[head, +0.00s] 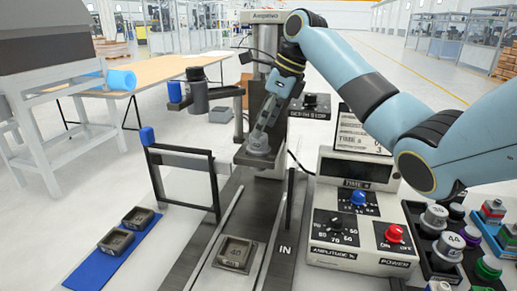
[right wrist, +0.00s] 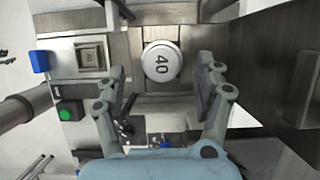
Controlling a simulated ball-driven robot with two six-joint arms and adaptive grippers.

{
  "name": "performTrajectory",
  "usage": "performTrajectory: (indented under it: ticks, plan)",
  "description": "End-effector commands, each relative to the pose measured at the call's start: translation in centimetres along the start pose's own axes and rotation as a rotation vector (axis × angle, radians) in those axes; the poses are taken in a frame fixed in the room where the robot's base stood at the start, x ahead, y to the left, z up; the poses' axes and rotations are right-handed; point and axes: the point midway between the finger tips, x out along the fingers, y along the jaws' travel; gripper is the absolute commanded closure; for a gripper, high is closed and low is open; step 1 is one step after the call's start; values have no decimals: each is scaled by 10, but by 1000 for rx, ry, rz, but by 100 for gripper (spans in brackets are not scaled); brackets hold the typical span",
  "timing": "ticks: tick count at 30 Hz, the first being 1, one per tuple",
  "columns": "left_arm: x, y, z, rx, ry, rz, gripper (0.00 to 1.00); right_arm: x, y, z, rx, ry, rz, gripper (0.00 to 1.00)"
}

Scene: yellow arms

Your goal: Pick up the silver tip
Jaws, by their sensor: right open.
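The silver tip (right wrist: 162,61) is a round light-grey cap marked 40, seen from above in the right wrist view. It stands on a metal machine part; in the head view (head: 258,146) it sits on a dark plate at the centre. My right gripper (right wrist: 162,78) is open, with one finger on each side of the tip and a visible gap on both sides. In the head view the right gripper (head: 266,118) points down just above the tip and partly hides it. My left gripper is not in view.
A control box (head: 355,225) with blue, black and red knobs stands right of the rail. More silver caps (head: 447,246) stand in a rack at far right. A square metal tray (head: 236,252) lies in front; two more lie on a blue strip (head: 88,268) at left.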

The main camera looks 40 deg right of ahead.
Motion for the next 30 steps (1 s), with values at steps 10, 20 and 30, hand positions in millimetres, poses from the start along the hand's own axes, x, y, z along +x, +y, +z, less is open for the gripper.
performTrajectory:
  ticks: [10,20,30]
  plan:
    - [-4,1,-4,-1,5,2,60,41,-3,-3,0,0,0,30]
    - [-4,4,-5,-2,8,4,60,41,-3,-4,-1,0,0,48]
    - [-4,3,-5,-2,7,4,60,41,-2,-4,-1,0,1,93]
